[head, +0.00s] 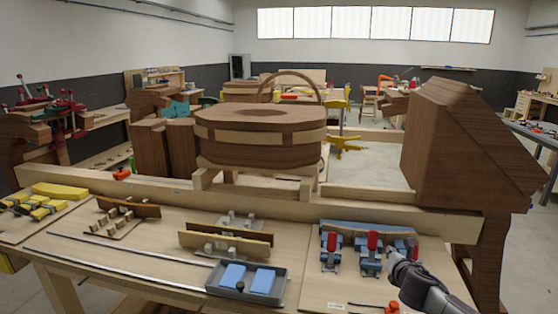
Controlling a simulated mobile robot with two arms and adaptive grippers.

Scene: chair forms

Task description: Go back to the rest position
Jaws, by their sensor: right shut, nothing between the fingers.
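My right gripper (391,255) shows at the lower right of the head view, with its dark arm coming in from the bottom right corner. Its fingers are shut with nothing visible between them. The fingertips are close to the red-and-blue clamps (371,254) at the right of the workbench (150,262); I cannot tell whether they touch. My left gripper is not in view.
A large wooden form (262,138) stands behind the bench front, and a tall angled wooden form (455,150) stands at the right. A grey tray (212,283) with blue blocks lies at the front. Yellow clamps (40,208) lie at the left. Bare bench top shows at the front left.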

